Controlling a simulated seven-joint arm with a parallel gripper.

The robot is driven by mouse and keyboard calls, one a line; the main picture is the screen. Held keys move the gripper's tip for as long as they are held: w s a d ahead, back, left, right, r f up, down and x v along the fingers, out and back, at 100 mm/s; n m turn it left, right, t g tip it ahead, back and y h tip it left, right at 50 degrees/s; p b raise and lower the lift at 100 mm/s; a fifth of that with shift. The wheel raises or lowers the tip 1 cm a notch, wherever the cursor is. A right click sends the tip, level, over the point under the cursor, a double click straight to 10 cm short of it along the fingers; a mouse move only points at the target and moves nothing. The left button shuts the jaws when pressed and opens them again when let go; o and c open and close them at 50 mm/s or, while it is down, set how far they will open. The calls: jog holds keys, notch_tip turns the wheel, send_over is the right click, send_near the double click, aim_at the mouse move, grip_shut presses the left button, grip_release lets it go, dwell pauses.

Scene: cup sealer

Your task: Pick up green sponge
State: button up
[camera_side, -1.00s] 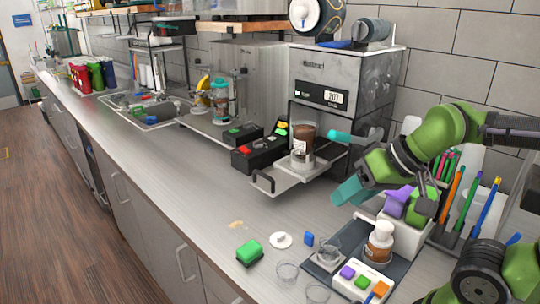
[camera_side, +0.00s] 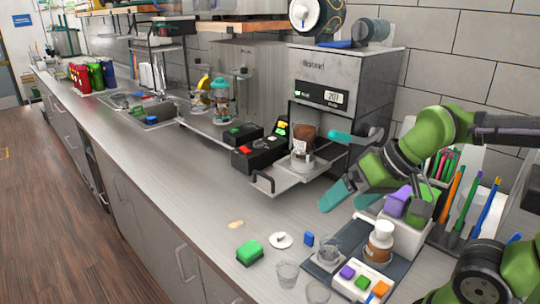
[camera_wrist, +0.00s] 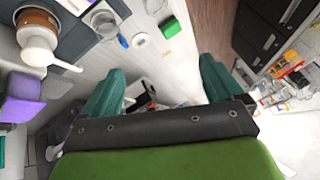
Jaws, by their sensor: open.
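The green sponge (camera_side: 250,252) lies on the grey counter near its front edge, in the lower middle of the side view. In the wrist view, a green block (camera_wrist: 170,28), which appears to be the sponge, shows at the top, ahead of the fingers. My gripper (camera_side: 338,168) has teal fingers spread wide apart, with nothing between them. It is in the air in front of the sealing machine, above and to the right of the sponge, well apart from it. Both fingers also show in the wrist view (camera_wrist: 162,66).
A white disc (camera_side: 281,240) and a blue block (camera_side: 309,239) lie right of the sponge. Clear cups (camera_side: 287,273), a brown pump bottle (camera_side: 379,243) and a white block tray (camera_side: 361,279) stand nearby. The machine's tray (camera_side: 290,178) juts out. The counter left of the sponge is clear.

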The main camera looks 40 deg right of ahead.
jog(key=w+a+f+n+g, duration=0.2)
jog(key=w+a+g, duration=0.1)
jog(key=w, duration=0.6)
jog(key=n+g+h, duration=0.2)
jog(key=g, duration=0.2)
send_over(249, 247)
notch_tip(249, 247, down, 5)
jog(key=f, duration=0.9)
jog(key=shift+s+d+f, duration=0.1)
jog(key=shift+s+f, duration=0.2)
jog(key=shift+f, duration=0.05)
jog(key=shift+w+f, duration=0.2)
jog(key=shift+f, duration=3)
jog(key=c, duration=1)
notch_tip(249, 247, up, 10)
jog(key=shift+r, duration=0.1)
